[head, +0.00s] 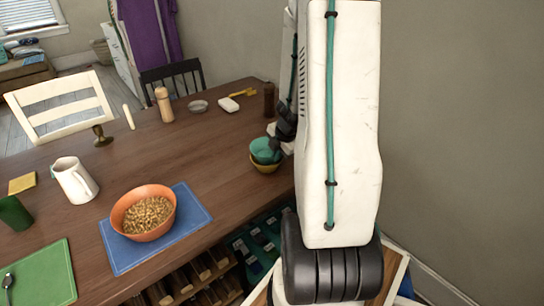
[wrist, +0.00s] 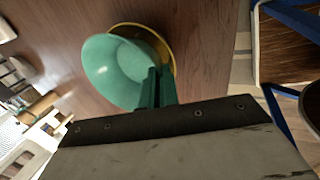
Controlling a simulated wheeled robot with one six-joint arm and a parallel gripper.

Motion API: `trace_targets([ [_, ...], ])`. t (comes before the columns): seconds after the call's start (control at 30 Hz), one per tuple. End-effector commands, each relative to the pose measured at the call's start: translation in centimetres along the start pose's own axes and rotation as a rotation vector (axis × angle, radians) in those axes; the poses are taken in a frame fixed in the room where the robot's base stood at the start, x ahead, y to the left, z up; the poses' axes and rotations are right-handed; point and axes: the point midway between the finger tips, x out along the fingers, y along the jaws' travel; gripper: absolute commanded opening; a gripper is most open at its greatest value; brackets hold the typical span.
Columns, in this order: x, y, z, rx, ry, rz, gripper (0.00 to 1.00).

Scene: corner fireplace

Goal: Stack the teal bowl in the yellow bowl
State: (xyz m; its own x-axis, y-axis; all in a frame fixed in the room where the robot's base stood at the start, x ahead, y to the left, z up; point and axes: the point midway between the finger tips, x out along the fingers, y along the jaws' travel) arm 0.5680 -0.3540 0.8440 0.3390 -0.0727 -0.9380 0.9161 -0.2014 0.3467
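The teal bowl (head: 264,149) is at the right edge of the dark wooden table, directly over the yellow bowl (head: 265,168). In the wrist view the teal bowl (wrist: 112,68) covers most of the yellow bowl (wrist: 168,52), whose rim shows at the top and right. The teal bowl sits off-centre to the left there; whether it rests in the yellow bowl or hangs just above it is hard to tell. My gripper (wrist: 159,88) has its fingers close together on either side of the teal bowl's rim. In the head view my gripper (head: 280,134) is partly hidden by my arm.
An orange bowl of cereal (head: 145,212) stands on a blue placemat (head: 185,222). A white pitcher (head: 74,181) is left of it. A brown bottle (head: 269,99), white soap-like block (head: 229,104) and wooden grinder (head: 164,104) stand toward the back. The table's middle is clear.

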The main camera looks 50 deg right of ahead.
Motion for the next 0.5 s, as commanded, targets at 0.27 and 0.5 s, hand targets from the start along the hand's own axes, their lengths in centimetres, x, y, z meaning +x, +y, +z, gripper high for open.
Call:
trace_targets([
  [0.27, 0.48, -0.53, 0.93, 0.013, -0.007, 0.001, 0.00],
  [0.5, 0.99, -0.75, 0.97, 0.014, -0.006, 0.000, 0.00],
])
